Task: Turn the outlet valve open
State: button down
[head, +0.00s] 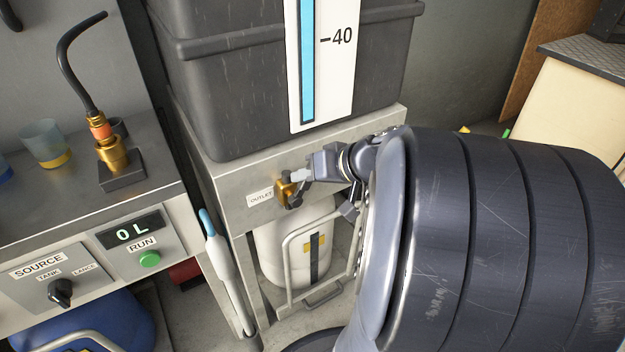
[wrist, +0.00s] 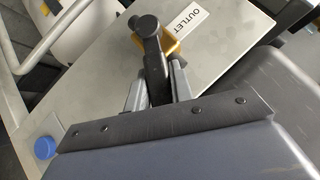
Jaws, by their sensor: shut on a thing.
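The outlet valve (head: 287,190) is a brass body on the grey metal front below the dark tank, beside the OUTLET label (head: 261,198). In the wrist view its black lever handle (wrist: 150,50) runs from the brass body (wrist: 172,36) down between my jaws. My gripper (wrist: 158,85) is shut on the lever, one finger on each side. In the head view my gripper (head: 303,176) reaches the valve from the right. My arm hides the area to the right of the valve there.
The dark tank (head: 230,95) with a blue level gauge stands above the valve. A white container (head: 285,245) and a grey tube frame are below it. At left is a bench with a 0 L display (head: 132,231), a green RUN button (head: 150,259) and a SOURCE knob (head: 61,291).

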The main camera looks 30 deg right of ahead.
jog(key=shift+a, duration=0.15)
jog(key=c, duration=1.2)
grip_release()
jog(key=shift+c, duration=0.2)
jog(key=p+v, duration=0.3)
jog(key=v, duration=0.7)
jog(key=shift+s+r, duration=0.25)
jog(key=shift+r, duration=0.05)
jog(key=shift+c, duration=0.3)
